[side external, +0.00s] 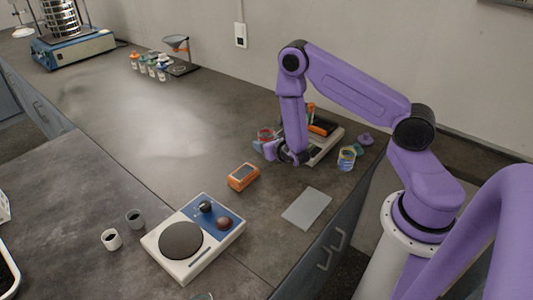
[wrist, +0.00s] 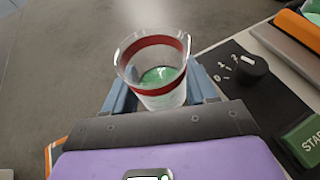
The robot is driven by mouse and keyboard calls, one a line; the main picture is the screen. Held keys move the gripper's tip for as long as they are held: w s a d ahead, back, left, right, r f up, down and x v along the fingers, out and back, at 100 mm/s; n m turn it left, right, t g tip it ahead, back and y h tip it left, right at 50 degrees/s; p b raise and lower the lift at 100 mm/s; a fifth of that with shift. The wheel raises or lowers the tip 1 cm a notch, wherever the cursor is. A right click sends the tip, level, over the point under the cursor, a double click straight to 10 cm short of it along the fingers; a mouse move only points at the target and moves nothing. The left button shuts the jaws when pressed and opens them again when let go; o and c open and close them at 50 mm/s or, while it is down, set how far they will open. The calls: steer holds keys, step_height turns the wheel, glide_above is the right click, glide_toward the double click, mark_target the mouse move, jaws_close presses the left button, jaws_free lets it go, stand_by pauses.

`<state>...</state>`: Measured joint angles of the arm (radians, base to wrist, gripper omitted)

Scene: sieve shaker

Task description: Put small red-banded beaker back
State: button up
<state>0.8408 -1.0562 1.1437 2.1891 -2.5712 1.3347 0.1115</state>
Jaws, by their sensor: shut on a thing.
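The small red-banded beaker (wrist: 160,72) is clear, with a dark red band near its rim and something green at its bottom. My gripper (wrist: 160,95) is shut on it, with a blue finger on each side. In the side external view the beaker (side external: 265,134) stands out beside my gripper (side external: 272,150), left of a pale device. It looks roughly upright. I cannot tell whether its base touches the bench.
The device with a black knob (wrist: 247,72) and green START button (wrist: 304,140) is close on the right.

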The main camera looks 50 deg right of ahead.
steer(key=shift+f, duration=1.95)
steer(key=shift+f, duration=0.15)
steer(key=o, duration=0.8)
